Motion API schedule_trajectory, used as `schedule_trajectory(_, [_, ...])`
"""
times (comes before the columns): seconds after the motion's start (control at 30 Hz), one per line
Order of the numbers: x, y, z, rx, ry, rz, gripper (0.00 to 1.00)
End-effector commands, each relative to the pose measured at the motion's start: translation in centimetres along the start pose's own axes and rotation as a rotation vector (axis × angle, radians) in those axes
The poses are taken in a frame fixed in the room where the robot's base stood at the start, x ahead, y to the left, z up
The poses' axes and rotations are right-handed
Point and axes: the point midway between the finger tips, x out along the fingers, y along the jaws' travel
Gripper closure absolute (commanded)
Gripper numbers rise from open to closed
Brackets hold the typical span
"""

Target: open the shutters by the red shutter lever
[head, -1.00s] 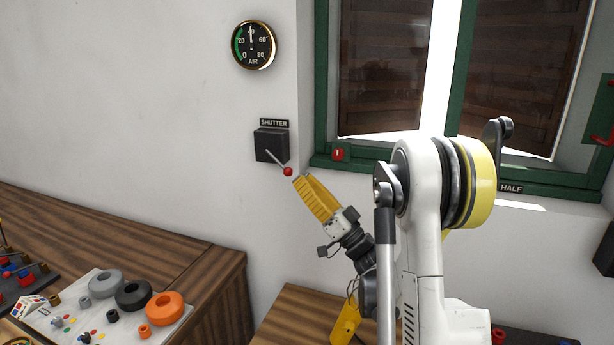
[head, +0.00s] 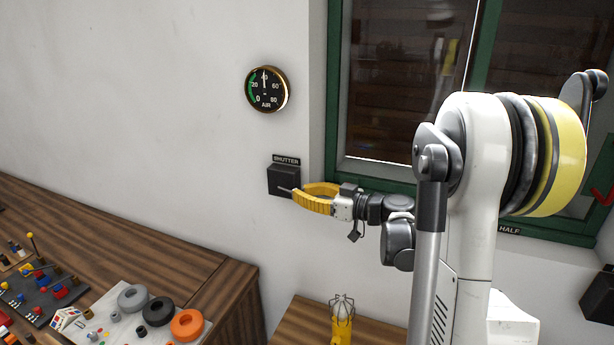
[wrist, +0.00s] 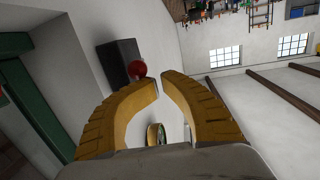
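The shutter lever comes out of a dark box (head: 284,180) under the SHUTTER sign. In the head view its thin stalk (head: 286,189) points right, nearly level, and my fingers hide its knob. The red knob (wrist: 138,68) shows in the wrist view just beyond the left finger's tip, partly covered by it and not between the fingers. Whether they touch, I cannot tell. My gripper (head: 298,192) has yellow bowed fingers; in the wrist view the tips (wrist: 161,79) nearly meet, with a narrow slit between. Dark slatted shutters (head: 395,90) show behind the green-framed window.
A round AIR gauge (head: 266,89) hangs on the wall above the box. The green window frame (head: 400,183) is close behind my wrist. A wooden bench (head: 140,262) with several parts is at lower left. A yellow caged lamp (head: 342,322) is below.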

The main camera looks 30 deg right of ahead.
Motion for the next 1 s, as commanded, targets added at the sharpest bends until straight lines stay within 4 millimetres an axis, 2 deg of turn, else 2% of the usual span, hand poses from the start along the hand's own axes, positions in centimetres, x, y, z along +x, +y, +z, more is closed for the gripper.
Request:
schedule_trajectory(0.03, [-0.9,-0.1,-2.8,-0.03,-0.102,0.003,1.0])
schedule_trajectory(0.2, [-5.1,0.9,-4.3,-0.11,-0.43,0.035,1.0])
schedule_trajectory(0.3, [-7.7,1.5,-4.8,-0.139,-0.568,0.053,1.0])
schedule_trajectory(0.47, [-9.9,2.0,-4.9,-0.161,-0.683,0.067,1.0])
schedule_trajectory(0.57, [-9.9,2.2,-4.3,-0.164,-0.699,0.069,1.0])
schedule_trajectory(0.67, [-8.9,2.3,-3.5,-0.166,-0.699,0.069,1.0])
schedule_trajectory(1.0, [-3.5,3.2,0.9,-0.166,-0.696,0.068,1.0])
